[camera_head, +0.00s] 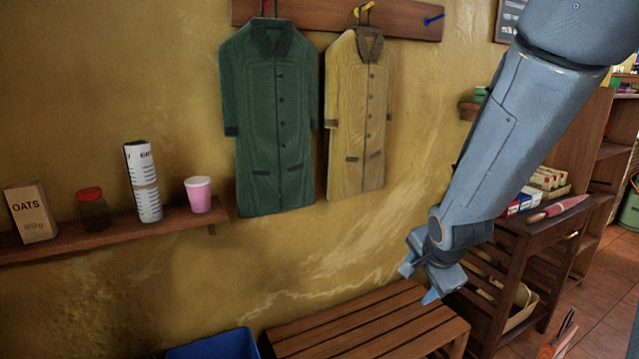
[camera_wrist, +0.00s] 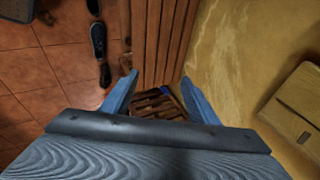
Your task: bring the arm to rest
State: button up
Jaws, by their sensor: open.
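My arm (camera_head: 530,110) reaches down from the upper right in the head view. My gripper (camera_head: 418,283) hangs at its lower end, above the right part of a slatted wooden bench (camera_head: 370,325). In the wrist view my gripper (camera_wrist: 158,84) shows two blue fingers spread apart with nothing between them. The bench slats (camera_wrist: 160,45) show beyond the fingertips. The gripper looks clear of the bench, though the exact gap cannot be told.
A dark wooden stand (camera_head: 510,265) with boxes is close right of my gripper. Green (camera_head: 272,120) and tan (camera_head: 357,115) coats hang on the wall. A shelf (camera_head: 120,230) holds goods at left. A blue bin (camera_head: 215,346) is below. Shoes (camera_wrist: 98,40) lie on the tiled floor.

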jog(key=s+a+n+g, duration=0.3)
jog(key=s+n+g, duration=0.3)
jog(key=s+n, duration=0.7)
jog(key=s, duration=0.6)
jog(key=shift+s+r+n, duration=0.15)
jog(key=shift+s+n, duration=0.2)
jog(key=shift+n, duration=0.05)
jog(key=shift+a, duration=0.15)
